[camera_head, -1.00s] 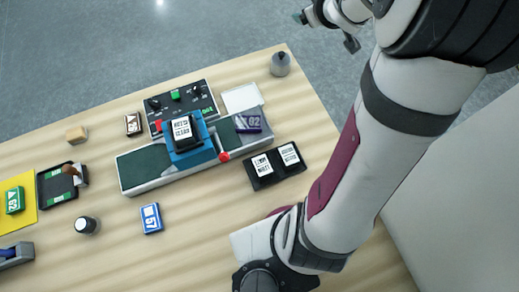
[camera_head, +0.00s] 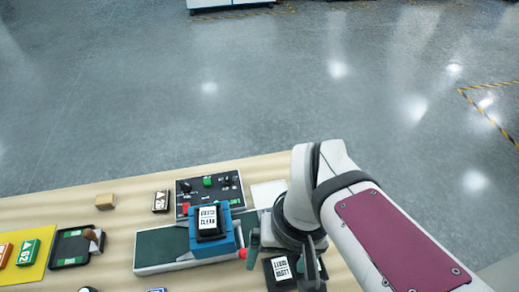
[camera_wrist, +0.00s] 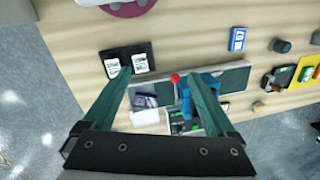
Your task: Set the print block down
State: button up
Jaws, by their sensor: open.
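My gripper (camera_wrist: 160,78) is open and empty, with its teal fingers spread wide. In the wrist view a purple block (camera_wrist: 145,101) lies between the fingers in the picture, at one end of the long green-topped bed (camera_wrist: 234,79). A black block with a white printed label (camera_head: 208,221) sits on the blue carriage (camera_head: 226,243) across the bed. A black tray (camera_head: 269,268) with white-labelled pieces is partly behind my gripper. I cannot tell which piece is the print block.
A control panel (camera_head: 224,183) with knobs and a green button stands behind the bed. A red knob (camera_wrist: 174,77) sticks out beside the carriage. A blue block (camera_wrist: 237,39) lies apart on the table. A yellow mat (camera_head: 12,268) and a small dark tray (camera_head: 70,260) are at left.

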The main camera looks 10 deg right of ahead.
jog(key=w+d+f+n+h, duration=0.1)
jog(key=w+d+n, duration=0.2)
jog(key=w+n, duration=0.45)
jog(key=w+d+f+n+h, duration=0.1)
jog(key=w+d+n, duration=0.2)
jog(key=w+n, duration=0.5)
jog(key=shift+n, duration=0.35)
jog(key=f, duration=1.5)
jog(key=shift+s+a+f, duration=0.1)
jog(key=shift+a+f, duration=0.2)
jog(key=shift+f, duration=0.05)
grip_shut()
